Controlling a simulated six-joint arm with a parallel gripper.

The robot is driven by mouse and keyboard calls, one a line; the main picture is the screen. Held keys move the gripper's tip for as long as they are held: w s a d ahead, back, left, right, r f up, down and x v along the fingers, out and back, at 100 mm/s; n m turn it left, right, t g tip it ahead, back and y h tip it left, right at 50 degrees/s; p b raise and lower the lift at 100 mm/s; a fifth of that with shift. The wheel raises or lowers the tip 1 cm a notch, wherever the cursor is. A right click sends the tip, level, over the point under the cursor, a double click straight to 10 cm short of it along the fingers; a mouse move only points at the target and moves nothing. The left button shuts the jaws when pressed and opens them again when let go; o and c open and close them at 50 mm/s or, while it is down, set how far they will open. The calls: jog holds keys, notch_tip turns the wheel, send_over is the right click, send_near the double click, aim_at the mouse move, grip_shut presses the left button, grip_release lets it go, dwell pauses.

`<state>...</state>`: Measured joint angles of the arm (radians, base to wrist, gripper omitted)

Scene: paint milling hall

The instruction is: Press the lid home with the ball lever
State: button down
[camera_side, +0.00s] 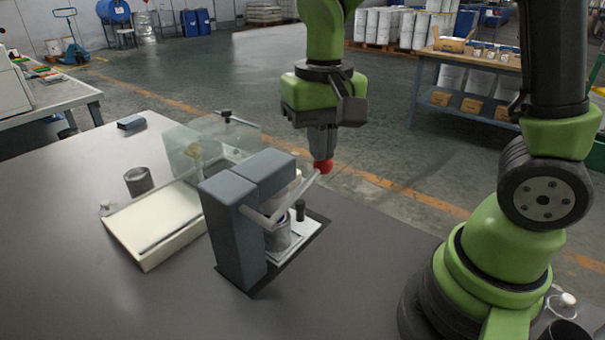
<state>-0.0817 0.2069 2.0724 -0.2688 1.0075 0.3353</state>
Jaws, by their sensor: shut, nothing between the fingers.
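The lever press (235,235) is a blue-grey block frame standing on the grey table. Its pale lever (292,198) slopes up to the right and ends in a red ball (323,167). My gripper (322,150) points down with shut fingers, and its tips are at the top of the ball, touching or nearly so. A small metal tin (278,238) stands under the press on a pale base plate (300,245). The lid cannot be made out clearly; the lever and frame partly cover the tin's top.
A cream tray-like unit (128,248) with a clear shield (185,143) stands left of the press. A black knob (300,210) rises beside the tin. The table's front left is clear.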

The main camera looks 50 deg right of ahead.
jog(key=shift+r, duration=2)
notch_tip(320, 180, up, 5)
jog(key=shift+s, duration=0.1)
jog(key=s+n+t+y, duration=0.2)
jog(key=s+t, duration=0.5)
jog(key=s, duration=0.3)
jog(key=shift+a+r, duration=0.15)
jog(key=shift+a, duration=0.2)
